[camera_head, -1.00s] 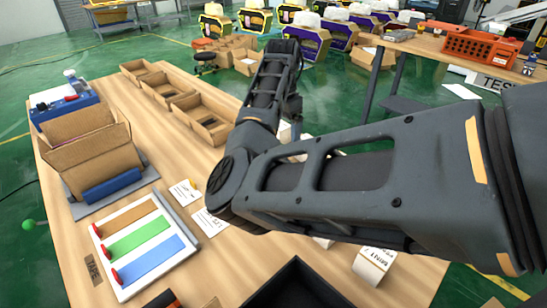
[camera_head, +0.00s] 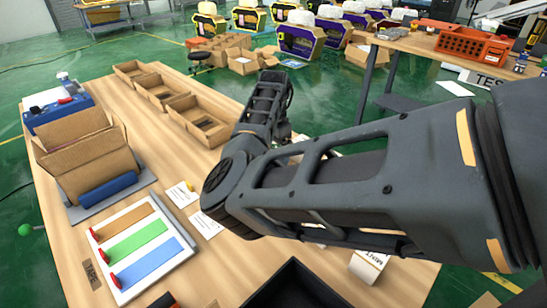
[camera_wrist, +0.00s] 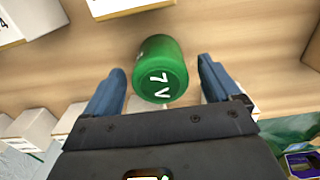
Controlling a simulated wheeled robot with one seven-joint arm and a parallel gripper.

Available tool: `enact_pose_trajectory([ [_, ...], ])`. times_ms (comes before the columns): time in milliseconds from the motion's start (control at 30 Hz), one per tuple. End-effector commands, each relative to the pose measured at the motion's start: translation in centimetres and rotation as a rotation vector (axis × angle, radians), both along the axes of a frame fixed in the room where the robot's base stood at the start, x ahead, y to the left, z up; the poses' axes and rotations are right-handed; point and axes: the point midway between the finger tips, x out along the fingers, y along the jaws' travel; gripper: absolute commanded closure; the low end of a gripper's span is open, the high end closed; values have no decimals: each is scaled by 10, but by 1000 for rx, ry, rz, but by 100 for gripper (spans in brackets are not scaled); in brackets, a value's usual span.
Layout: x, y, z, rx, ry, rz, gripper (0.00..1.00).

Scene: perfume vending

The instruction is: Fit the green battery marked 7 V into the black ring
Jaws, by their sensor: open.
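The green battery (camera_wrist: 160,68) shows in the wrist view, a short cylinder with "7 V" in white on the end facing the camera. My gripper (camera_wrist: 160,92) is open, with one blue finger on each side of the battery's near end. In the head view my arm hides the battery and the gripper. I cannot make out the black ring in either view.
White boxes (camera_wrist: 26,124) stand left of the gripper in the wrist view. In the head view, the wooden table (camera_head: 225,272) also holds open cardboard trays (camera_head: 197,122), a large carton (camera_head: 90,150), a colour-striped board (camera_head: 140,243) and a black bin (camera_head: 296,285) at the front.

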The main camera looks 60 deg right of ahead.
Motion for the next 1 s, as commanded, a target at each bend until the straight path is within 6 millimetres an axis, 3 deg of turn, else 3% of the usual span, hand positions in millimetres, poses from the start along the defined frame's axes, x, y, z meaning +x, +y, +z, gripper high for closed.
enact_pose_trajectory([
  [100,0,0,0,0,0,0,12],
  [900,0,0,1,0,-1,0,88],
  [1000,0,0,1,0,-1,0,93],
])
